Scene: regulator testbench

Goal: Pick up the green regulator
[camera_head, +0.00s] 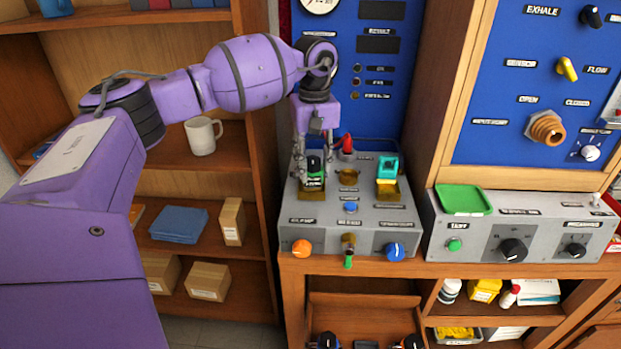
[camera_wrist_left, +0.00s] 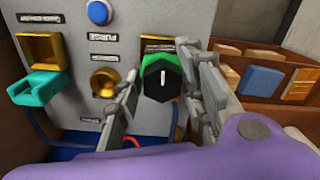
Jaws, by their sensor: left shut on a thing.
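The green regulator (camera_head: 314,181) has a black knob on top and stands at the brass socket on the left of the grey test box (camera_head: 346,212). The left wrist view shows its black knob with a white mark and a green rim (camera_wrist_left: 161,77). My left gripper (camera_head: 314,152) reaches down from above and is shut on the regulator, one finger on each side. I cannot tell whether the regulator is seated in the socket or slightly raised. My right gripper is not in view.
A teal part (camera_head: 388,168) sits in the right brass socket (camera_head: 388,190), with an empty brass port (camera_head: 350,177) between. A red part (camera_head: 346,144) stands behind. A second grey box (camera_head: 520,230) with a green tray (camera_head: 463,199) is at the right. Shelves with a white mug (camera_head: 202,136) are at the left.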

